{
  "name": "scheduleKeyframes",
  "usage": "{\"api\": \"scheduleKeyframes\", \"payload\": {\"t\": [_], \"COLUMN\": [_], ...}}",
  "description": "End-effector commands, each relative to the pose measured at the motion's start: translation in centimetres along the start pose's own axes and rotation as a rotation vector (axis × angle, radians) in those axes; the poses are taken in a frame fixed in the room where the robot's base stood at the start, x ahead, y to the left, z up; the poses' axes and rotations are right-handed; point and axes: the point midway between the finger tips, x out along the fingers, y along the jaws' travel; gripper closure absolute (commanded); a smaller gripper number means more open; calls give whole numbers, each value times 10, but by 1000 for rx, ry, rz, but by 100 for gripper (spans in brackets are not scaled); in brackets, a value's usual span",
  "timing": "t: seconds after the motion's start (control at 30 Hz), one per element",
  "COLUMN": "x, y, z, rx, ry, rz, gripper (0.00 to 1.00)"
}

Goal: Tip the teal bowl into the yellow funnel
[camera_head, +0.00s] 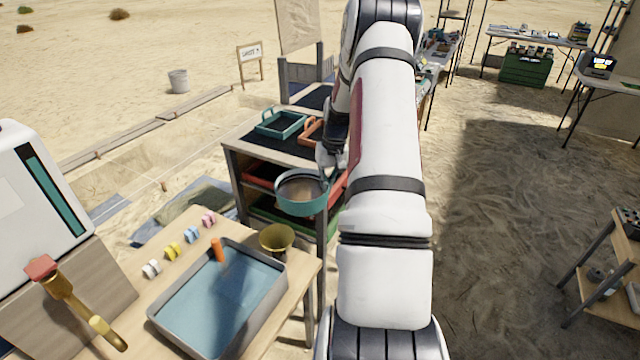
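The teal bowl (304,207) hangs in the air near the middle of the camera_head view, roughly level, with its opening facing up. What it holds cannot be made out clearly. My gripper (324,163) is at the bowl's far right rim and appears shut on it; my arm partly hides the gripper. The yellow funnel (276,239) stands at the right back corner of the near wooden table, beside a blue-filled tray. The bowl is above and a little right of the funnel in the picture, apart from it.
The grey tray (164,313) holds blue material and an orange-handled thing (217,249). Several small coloured blocks line the table's back edge, including a yellow one (172,250). A dark-topped shelf (262,139) with a teal tray (281,124) stands behind the bowl. Sand is open at right.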

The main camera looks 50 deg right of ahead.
Motion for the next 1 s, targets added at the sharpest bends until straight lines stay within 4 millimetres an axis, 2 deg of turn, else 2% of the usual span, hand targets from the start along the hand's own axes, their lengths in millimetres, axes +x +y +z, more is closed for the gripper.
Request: {"api": "scheduleKeyframes", "payload": {"t": [1.0], "x": [-3], "y": [-5], "z": [-1], "rx": [-4], "ry": [9], "rz": [285], "gripper": [100]}}
